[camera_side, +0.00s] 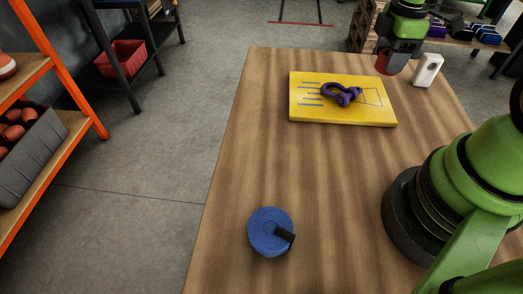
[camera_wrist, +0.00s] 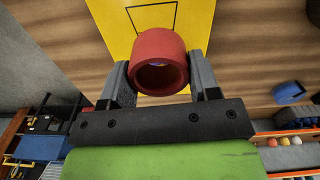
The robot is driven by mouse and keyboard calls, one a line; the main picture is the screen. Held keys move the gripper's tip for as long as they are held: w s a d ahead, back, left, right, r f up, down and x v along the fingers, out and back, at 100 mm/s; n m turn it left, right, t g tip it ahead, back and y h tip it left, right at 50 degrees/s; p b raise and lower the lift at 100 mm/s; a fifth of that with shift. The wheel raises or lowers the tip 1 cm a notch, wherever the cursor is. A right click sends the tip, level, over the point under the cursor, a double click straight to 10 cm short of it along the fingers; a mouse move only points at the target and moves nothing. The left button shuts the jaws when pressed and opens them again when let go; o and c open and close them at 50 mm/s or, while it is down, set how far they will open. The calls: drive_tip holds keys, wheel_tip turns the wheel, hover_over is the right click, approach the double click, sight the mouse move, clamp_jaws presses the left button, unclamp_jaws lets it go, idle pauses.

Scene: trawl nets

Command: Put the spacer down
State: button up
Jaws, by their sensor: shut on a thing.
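The spacer is a red, thick-walled ring (camera_wrist: 160,60), seen open end on between my fingers in the wrist view. My gripper (camera_side: 388,62) is shut on it, one finger on each side. In the side view the spacer (camera_side: 384,66) shows below the gripper, above the table's far right part, to the right of the yellow board (camera_side: 310,108). The board lies flat and bears blue lines and a dark outlined square. A purple shackle (camera_side: 341,94) lies on it, partly over the square. The wrist view also shows the board (camera_wrist: 190,30) and a dark outline beyond the spacer.
A white block with a hole (camera_side: 428,70) stands on the wooden table (camera_side: 240,150), right of my gripper. A blue strap roll (camera_side: 268,230) lies near the front. The table between roll and board is clear. An orange-framed shelf (camera_side: 65,70) stands left, off the table.

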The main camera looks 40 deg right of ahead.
drive_tip(key=w+a+n, duration=0.1)
drive_tip(key=a, duration=0.1)
drive_tip(key=w+a+n, duration=0.1)
drive_tip(key=w+a, duration=0.1)
drive_tip(key=a, duration=0.1)
drive_tip(key=w+a, duration=0.1)
drive_tip(key=a, duration=0.1)
drive_tip(key=shift+w+a+n, duration=0.35)
drive_tip(key=shift+a+n, duration=0.05)
drive_tip(key=w+a+n, duration=0.2)
drive_tip(key=a+n, duration=0.2)
drive_tip(key=a, duration=0.8)
drive_tip(key=n, duration=0.3)
hover_over(256, 157)
wheel_tip(256, 157, down, 5)
drive_tip(key=shift+f, duration=2.4)
drive_tip(key=shift+f, duration=0.1)
drive_tip(key=o, duration=0.9)
